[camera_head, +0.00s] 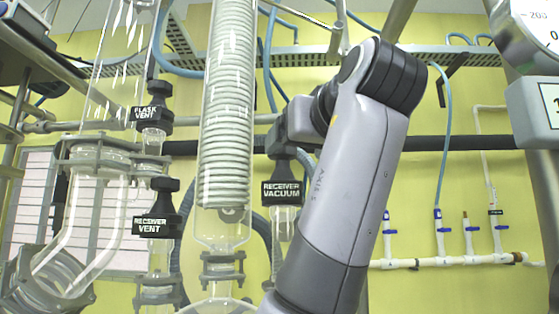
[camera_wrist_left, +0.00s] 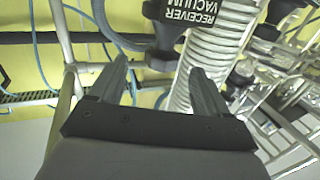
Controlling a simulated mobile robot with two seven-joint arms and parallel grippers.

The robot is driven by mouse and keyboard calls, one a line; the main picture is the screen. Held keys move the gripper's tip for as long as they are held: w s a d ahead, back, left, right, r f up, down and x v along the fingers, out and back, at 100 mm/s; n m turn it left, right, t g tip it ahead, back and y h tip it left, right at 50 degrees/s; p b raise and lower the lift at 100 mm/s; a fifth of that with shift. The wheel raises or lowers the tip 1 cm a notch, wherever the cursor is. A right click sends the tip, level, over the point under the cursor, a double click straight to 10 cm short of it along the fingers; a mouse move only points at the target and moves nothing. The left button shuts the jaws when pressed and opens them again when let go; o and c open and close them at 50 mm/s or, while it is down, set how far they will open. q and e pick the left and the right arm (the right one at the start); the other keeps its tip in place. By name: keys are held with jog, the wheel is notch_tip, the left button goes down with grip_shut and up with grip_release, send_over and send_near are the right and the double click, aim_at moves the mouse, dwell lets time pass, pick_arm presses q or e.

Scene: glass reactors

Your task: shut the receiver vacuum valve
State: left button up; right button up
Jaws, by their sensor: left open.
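The receiver vacuum valve carries a black label, "RECEIVER VACUUM" (camera_head: 282,192), on a glass tube right of the coiled condenser in the head view. In the left wrist view the label (camera_wrist_left: 190,10) is upside down at the top, with the valve's dark knob (camera_wrist_left: 164,52) below it. My left gripper (camera_wrist_left: 158,72) is open, its two fingers to either side of the knob in the picture. I cannot tell whether either finger touches it. In the head view my left forearm and wrist cover the area right of and above the valve. My right gripper is out of view.
The glass condenser (camera_head: 226,110) stands close left of the valve. The flask vent valve (camera_head: 150,114) and receiver vent valve (camera_head: 157,222) are further left. A white pipe with blue taps (camera_head: 440,263) runs along the yellow wall at right. Metal bars and hoses surround the area.

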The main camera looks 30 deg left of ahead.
aim_at(283, 158)
pick_arm(q)
jog(key=shift+a+r, duration=0.2)
jog(key=shift+r, duration=0.1)
jog(key=p+x, duration=0.2)
jog(key=x, duration=0.4)
jog(key=shift+w+a, duration=0.1)
jog(key=shift+a, duration=0.15)
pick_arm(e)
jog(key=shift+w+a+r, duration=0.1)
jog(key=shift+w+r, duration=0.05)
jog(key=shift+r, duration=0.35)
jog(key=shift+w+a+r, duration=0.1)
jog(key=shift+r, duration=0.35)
pick_arm(q)
jog(key=shift+c, duration=0.2)
jog(key=c, duration=0.9)
